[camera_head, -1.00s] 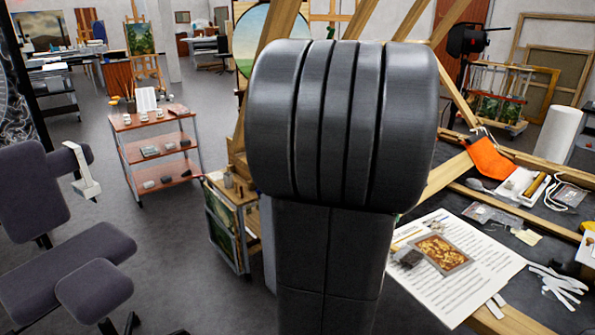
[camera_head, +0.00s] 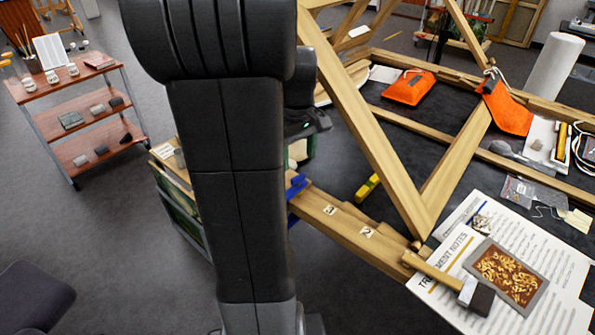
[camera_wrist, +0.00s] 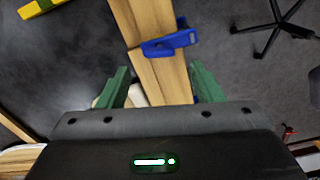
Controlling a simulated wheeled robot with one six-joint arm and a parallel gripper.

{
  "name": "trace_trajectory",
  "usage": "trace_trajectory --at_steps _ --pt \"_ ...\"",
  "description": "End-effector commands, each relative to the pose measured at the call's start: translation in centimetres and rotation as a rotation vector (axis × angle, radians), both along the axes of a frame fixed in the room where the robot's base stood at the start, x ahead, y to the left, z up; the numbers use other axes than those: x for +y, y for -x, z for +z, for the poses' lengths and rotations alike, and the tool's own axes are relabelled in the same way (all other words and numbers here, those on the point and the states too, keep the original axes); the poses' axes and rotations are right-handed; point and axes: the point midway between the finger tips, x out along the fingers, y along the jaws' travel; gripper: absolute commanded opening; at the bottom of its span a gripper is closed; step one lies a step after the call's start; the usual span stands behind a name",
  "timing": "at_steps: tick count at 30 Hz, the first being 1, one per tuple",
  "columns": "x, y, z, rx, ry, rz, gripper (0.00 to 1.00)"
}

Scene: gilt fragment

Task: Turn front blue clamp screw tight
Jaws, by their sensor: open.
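The front blue clamp (camera_head: 296,187) grips a wooden bar (camera_head: 345,235) of the easel-like frame, partly hidden behind my arm in the head view. In the wrist view the blue clamp (camera_wrist: 166,45) crosses the wooden bar (camera_wrist: 160,75), above and beyond my fingertips. I cannot make out its screw clearly. My gripper (camera_wrist: 162,84) is open, its two green fingers on either side of the bar in the picture, with nothing held. The fingers appear apart from the clamp.
A yellow clamp (camera_head: 367,187) sits right of the blue one. A hammer (camera_head: 475,296), a gilt fragment (camera_head: 506,277) and printed notes (camera_head: 450,240) lie at right. Slanted wooden braces (camera_head: 375,130) rise beside the bar. A shelved cart (camera_head: 75,110) stands left over open floor.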

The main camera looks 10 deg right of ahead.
Motion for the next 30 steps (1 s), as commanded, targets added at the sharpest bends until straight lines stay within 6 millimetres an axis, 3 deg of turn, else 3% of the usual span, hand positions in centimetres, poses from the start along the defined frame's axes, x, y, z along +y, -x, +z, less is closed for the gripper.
trace_trajectory --at_steps 3,9,21,22,28,30 --pt "0.0 0.1 -2.5 0.005 -0.001 0.000 0.60" --pt "0.0 0.0 -5.1 0.002 0.000 0.000 0.60" --pt "0.0 0.0 -5.9 0.000 0.000 0.000 0.60" --pt "0.0 0.0 -5.9 0.000 0.000 0.000 0.58" --pt "0.0 0.0 -5.9 0.000 0.000 0.000 0.19" --pt "0.0 0.0 -5.9 0.000 0.000 0.000 0.15"
